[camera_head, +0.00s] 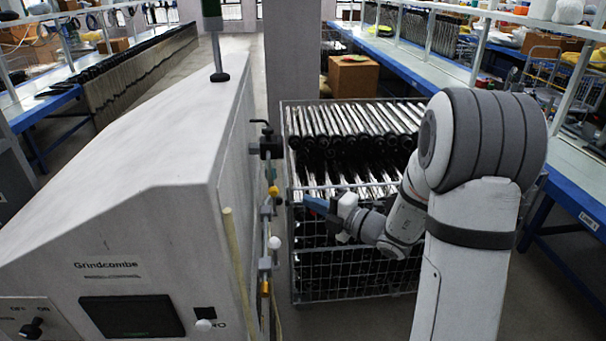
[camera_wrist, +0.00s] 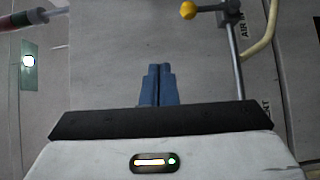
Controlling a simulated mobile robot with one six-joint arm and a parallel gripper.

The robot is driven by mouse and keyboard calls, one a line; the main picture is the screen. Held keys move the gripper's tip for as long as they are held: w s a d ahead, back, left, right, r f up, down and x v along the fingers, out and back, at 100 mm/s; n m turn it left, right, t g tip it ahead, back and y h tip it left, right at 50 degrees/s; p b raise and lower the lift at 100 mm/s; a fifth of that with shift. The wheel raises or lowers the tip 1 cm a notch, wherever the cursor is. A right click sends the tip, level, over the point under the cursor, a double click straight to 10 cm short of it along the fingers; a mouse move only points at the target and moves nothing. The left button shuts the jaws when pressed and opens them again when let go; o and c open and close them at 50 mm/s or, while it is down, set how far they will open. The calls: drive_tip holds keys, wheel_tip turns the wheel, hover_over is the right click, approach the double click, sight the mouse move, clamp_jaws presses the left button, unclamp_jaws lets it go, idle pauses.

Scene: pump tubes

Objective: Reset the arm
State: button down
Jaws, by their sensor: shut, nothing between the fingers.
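My arm rises at the right of the head view and bends down and left. My gripper (camera_head: 308,199) is at its end, with blue fingers pointing left toward the side of the grey machine (camera_head: 120,200) marked "Grindcombe". The wrist view shows my gripper (camera_wrist: 158,70) with its two blue fingers together and nothing between them. A wire basket (camera_head: 288,290) full of metal pump tubes (camera_head: 350,120) with black ends stands behind my gripper.
Valves and pipes, with a yellow knob (camera_wrist: 188,10), run along the machine's side close to my gripper. Blue-edged benches (camera_head: 390,60) stand on the right, and a rack of tubes (camera_head: 135,80) at the far left. A cardboard box (camera_head: 353,77) is behind the basket.

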drive_tip(key=s+a+r+n+g+h, duration=0.1)
drive_tip(key=s+a+n+g, duration=0.3)
drive_tip(key=s+n, duration=0.65)
drive_tip(key=s+a+n+g+h, duration=0.2)
drive_tip(key=s+n+g, duration=0.5)
drive_tip(key=n, duration=0.7)
drive_tip(key=s+d+n+t+h, duration=0.1)
drive_tip(key=s+d+n+h, duration=0.3)
drive_tip(key=n, duration=0.6)
drive_tip(key=s+d+r+n+t+h, duration=0.1)
drive_tip(key=s+d+n+h, duration=0.4)
drive_tip(key=d+n, duration=0.3)
drive_tip(key=shift+d+r+n+t+h, duration=0.35)
drive_tip(key=shift+n+h, duration=0.25)
drive_tip(key=shift+n, duration=0.55)
